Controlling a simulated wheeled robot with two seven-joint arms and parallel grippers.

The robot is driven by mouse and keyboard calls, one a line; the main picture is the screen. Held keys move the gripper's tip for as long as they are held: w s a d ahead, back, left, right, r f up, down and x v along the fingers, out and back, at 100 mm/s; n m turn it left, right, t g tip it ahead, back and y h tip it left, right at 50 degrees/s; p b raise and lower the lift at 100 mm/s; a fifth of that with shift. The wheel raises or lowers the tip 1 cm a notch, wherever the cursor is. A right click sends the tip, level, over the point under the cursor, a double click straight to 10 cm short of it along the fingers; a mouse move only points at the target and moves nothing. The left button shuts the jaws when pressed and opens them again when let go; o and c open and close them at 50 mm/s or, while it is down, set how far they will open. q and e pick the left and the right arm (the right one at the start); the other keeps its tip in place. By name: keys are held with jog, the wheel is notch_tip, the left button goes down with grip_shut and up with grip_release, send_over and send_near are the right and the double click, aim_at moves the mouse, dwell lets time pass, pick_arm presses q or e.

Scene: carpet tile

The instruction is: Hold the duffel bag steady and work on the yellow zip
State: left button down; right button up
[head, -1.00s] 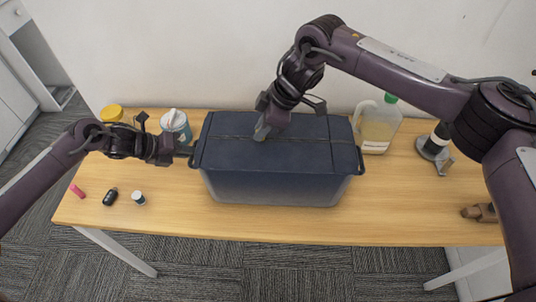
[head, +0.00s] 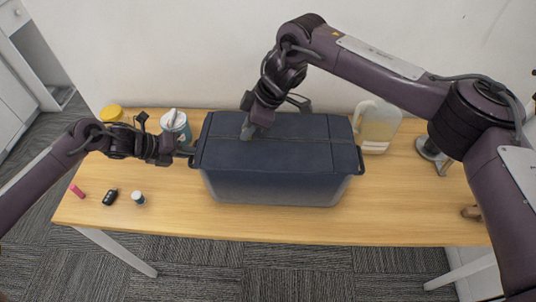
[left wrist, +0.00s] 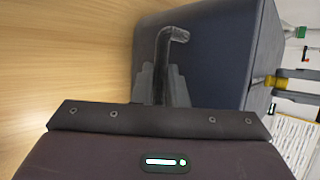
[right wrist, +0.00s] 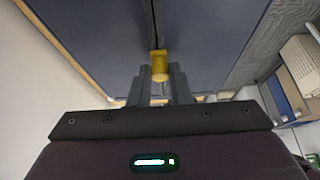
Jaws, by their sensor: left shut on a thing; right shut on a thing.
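The dark blue duffel bag (head: 275,157) sits box-shaped on the wooden table, with a zip line running along its top. My left gripper (head: 183,151) is shut on the dark loop handle at the bag's left end; the handle (left wrist: 172,48) stands between the fingers in the left wrist view. My right gripper (head: 246,131) is on the bag's top, left of its middle. In the right wrist view its fingers are shut on the yellow zip pull (right wrist: 159,65), with the dark zip line running on ahead. The pull is hidden in the head view.
A pale jug (head: 376,127) stands behind the bag's right end. A teal-and-white tub (head: 175,126) and yellow-lidded jar (head: 111,113) stand at the back left. A pink item (head: 77,191), black fob (head: 110,197) and small bottle (head: 138,198) lie front left. The table's front right is largely clear.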

jog(key=shift+a+r, duration=0.1)
jog(key=shift+a, duration=2)
jog(key=shift+a, duration=2.55)
jog(key=shift+a, duration=0.2)
jog(key=o, duration=0.7)
jog(key=shift+d, duration=0.1)
jog(key=shift+v, duration=2.9)
